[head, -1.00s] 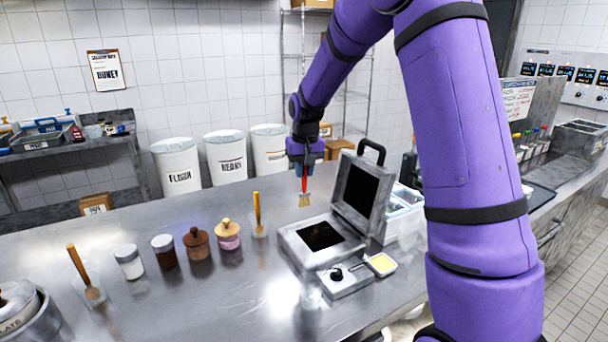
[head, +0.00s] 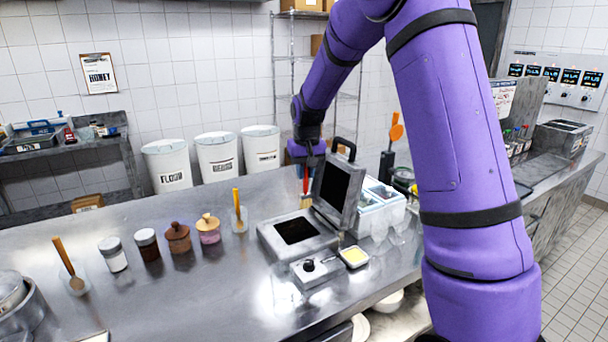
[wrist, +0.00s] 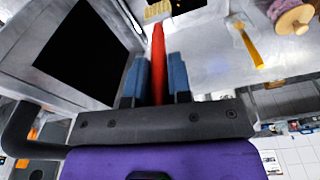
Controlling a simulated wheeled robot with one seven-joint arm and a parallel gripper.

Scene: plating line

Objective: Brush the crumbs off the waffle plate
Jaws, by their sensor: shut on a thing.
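The waffle iron (head: 270,240) stands open on the steel counter. Its lid (head: 352,190) is raised, with a dark inner face that also shows large in the wrist view (wrist: 80,52). The dark lower waffle plate (head: 297,230) faces up; I cannot make out crumbs on it. My gripper (head: 306,170) is shut on the red handle of a brush (head: 306,201). The brush hangs bristles down by the lid's left edge, beyond the lower plate in the picture. In the wrist view the red handle (wrist: 158,50) lies between the blue fingers, with pale bristles at the top edge.
A control box with a black knob (head: 310,265) and a small yellow-filled dish (head: 354,256) sit in front of the iron. Clear-sided bins (head: 382,205) stand to its right. Jars (head: 178,238) and a wooden-handled tool (head: 238,208) stand left. The front counter is clear.

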